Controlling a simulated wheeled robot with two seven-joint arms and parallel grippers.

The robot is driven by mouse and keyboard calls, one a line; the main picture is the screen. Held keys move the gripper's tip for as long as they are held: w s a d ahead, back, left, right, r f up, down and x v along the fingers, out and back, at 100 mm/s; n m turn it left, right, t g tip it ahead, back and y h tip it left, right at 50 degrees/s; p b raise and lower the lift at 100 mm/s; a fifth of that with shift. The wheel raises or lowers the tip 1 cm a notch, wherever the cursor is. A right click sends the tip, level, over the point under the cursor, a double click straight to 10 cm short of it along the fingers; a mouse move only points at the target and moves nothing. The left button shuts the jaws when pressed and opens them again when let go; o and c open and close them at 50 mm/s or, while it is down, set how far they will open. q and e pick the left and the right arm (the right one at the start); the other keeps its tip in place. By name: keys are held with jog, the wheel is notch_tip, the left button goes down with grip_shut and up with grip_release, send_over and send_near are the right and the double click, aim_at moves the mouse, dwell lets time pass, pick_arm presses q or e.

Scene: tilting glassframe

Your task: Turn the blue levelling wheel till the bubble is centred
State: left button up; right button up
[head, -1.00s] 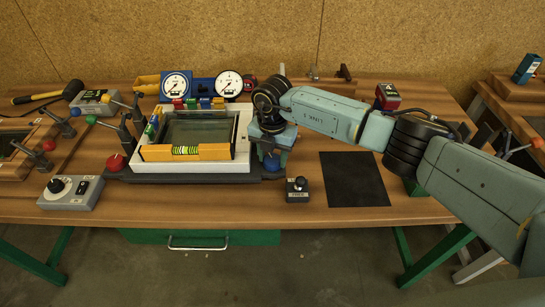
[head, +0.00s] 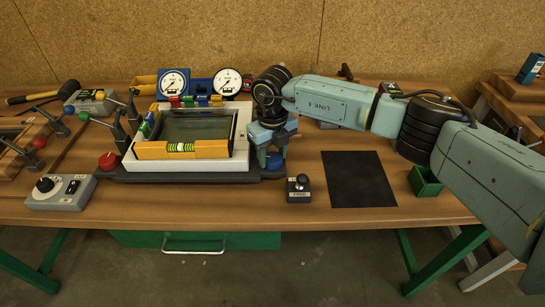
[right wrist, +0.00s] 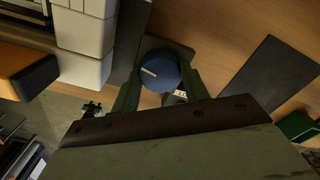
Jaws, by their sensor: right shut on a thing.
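The blue levelling wheel (right wrist: 160,72) has a pale mark on its top and sits between the fingers of my right gripper (right wrist: 158,88), which is shut on it. In the head view my right gripper (head: 270,150) points down over the blue wheel (head: 275,161) at the frame's right front corner and partly hides it. The white-rimmed glass frame (head: 190,165) lies on a dark base. A yellow spirit level (head: 181,150) with a green vial lies along its front edge; the bubble's exact place is too small to tell. My left gripper is out of view.
A red wheel (head: 109,161) sits at the frame's left front corner. Two dial gauges (head: 228,82) stand behind. A grey control box (head: 61,191) is at front left.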

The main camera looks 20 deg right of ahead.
aim_at(273, 157)
jog(key=shift+n+b, duration=0.9)
jog(key=shift+n, duration=1.2)
jog(key=shift+r, duration=0.1)
jog(key=o, duration=1)
notch_tip(273, 157, up, 13)
jog(key=shift+r, duration=0.15)
